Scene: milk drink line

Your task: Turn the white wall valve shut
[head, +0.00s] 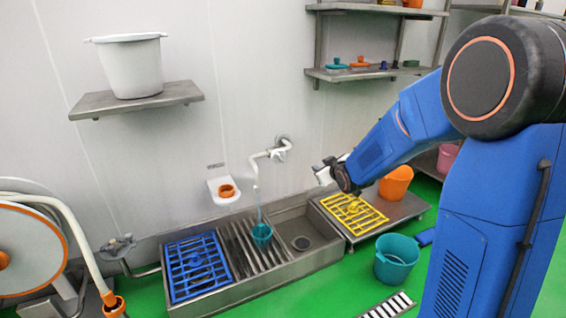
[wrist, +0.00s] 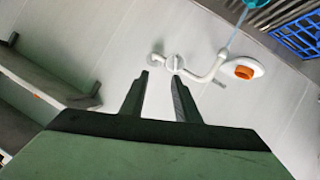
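The white wall valve (head: 277,152) sits on the wall above the sink, with a bent white spout pipe (head: 255,165) running from it. In the wrist view the valve's round knob (wrist: 175,62) is just beyond my fingertips. A light blue stream (wrist: 237,28) comes from the spout. In the head view it falls into a teal cup (head: 262,234) in the sink. My gripper (wrist: 160,77) is open and empty, its two dark fingers apart and pointing toward the valve. In the head view my gripper (head: 324,173) is to the right of the valve, its fingers hard to make out.
A white holder with an orange ring (head: 226,190) is on the wall left of the spout. Wall shelves (head: 375,73) stand at the right, and a shelf with a white bucket (head: 130,68) is at the left.

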